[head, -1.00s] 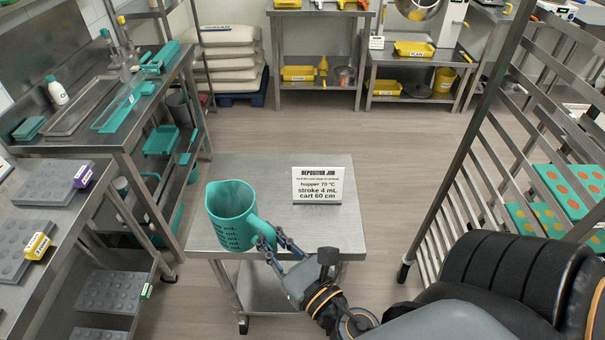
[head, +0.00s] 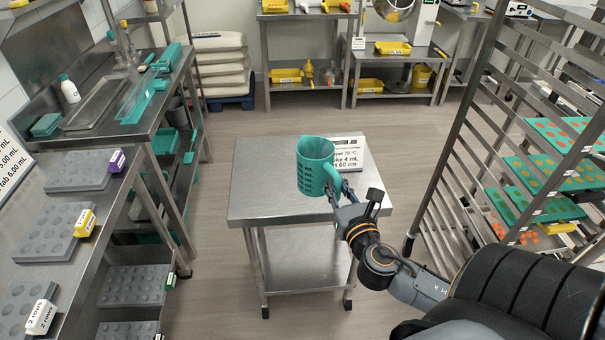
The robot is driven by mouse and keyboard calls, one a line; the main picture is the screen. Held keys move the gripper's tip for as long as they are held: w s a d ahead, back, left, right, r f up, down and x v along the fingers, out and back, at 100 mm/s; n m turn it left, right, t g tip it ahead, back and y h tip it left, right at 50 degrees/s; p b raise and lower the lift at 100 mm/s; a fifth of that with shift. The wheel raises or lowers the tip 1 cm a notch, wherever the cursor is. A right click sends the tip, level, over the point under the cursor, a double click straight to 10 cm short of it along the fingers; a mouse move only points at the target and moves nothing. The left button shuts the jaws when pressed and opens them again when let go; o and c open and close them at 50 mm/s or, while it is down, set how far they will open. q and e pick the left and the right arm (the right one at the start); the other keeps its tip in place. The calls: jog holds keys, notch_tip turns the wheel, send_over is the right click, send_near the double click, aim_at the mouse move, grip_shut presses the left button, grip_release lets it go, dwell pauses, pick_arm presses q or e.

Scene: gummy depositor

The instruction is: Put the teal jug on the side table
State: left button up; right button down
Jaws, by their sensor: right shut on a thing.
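The teal jug (head: 314,166) is upright in the head view, with its handle to the right and dark volume marks on its side. My right gripper (head: 338,190) is shut on the jug's handle. The jug shows in front of the right part of the side table (head: 265,205), a steel table with a lower shelf. I cannot tell whether the jug's base touches the tabletop or is held above it. My left gripper is not in view.
A white job card (head: 350,153) stands on the table behind the jug, partly hidden by it. The table's left half is bare. A tray rack (head: 470,150) stands at right, and a counter with grey moulds (head: 75,175) at left. Open floor lies behind the table.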

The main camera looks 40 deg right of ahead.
aim_at(324, 183)
jog(key=shift+w+d+f+m, duration=0.15)
jog(key=shift+w+d+f, duration=0.05)
jog(key=shift+w+d, duration=0.35)
jog(key=shift+w+d+f+m, duration=0.15)
jog(key=shift+w+d+f, duration=0.05)
jog(key=shift+w+d, duration=0.25)
jog(key=w, duration=0.1)
jog(key=w+f, duration=0.1)
jog(key=w+a, duration=0.1)
jog(key=w, duration=0.1)
jog(key=shift+a+f+p, duration=0.1)
jog(key=shift+f+p, duration=0.2)
jog(key=shift+f, duration=0.1)
jog(key=w+f, duration=0.2)
jog(key=f, duration=0.1)
jog(key=w+a+f+b, duration=0.1)
jog(key=w+f, duration=0.2)
jog(key=w+a+f+b, duration=0.1)
jog(key=w+f, duration=0.2)
jog(key=shift+a+f, duration=0.15)
jog(key=shift+f, duration=0.65)
jog(key=c, duration=1.3)
grip_release()
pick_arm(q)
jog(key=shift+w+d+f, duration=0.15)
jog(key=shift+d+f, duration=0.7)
pick_arm(e)
jog(key=shift+s, duration=0.1)
